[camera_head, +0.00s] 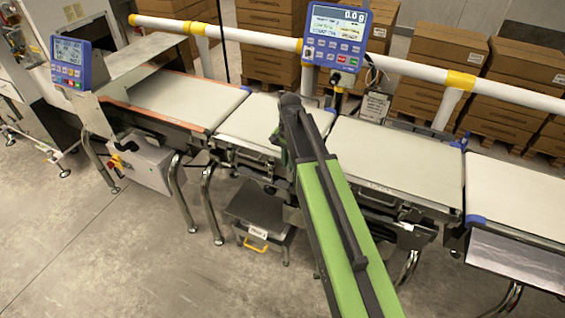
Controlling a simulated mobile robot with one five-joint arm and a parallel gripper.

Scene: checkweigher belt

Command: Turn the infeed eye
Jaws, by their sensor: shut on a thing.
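My green arm reaches up from the bottom right to the gap between two middle belts. My gripper (290,101) is the dark end of the arm, at the far side of this gap. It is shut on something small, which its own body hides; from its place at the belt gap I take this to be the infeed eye. I cannot make out the eye's face or which way it points.
A white belt (380,157) lies right of my arm and another belt (180,99) lies to the left. A blue weight display (337,36) stands behind the gripper, near a white and yellow rail (260,39). A second blue display (71,62) is at the left.

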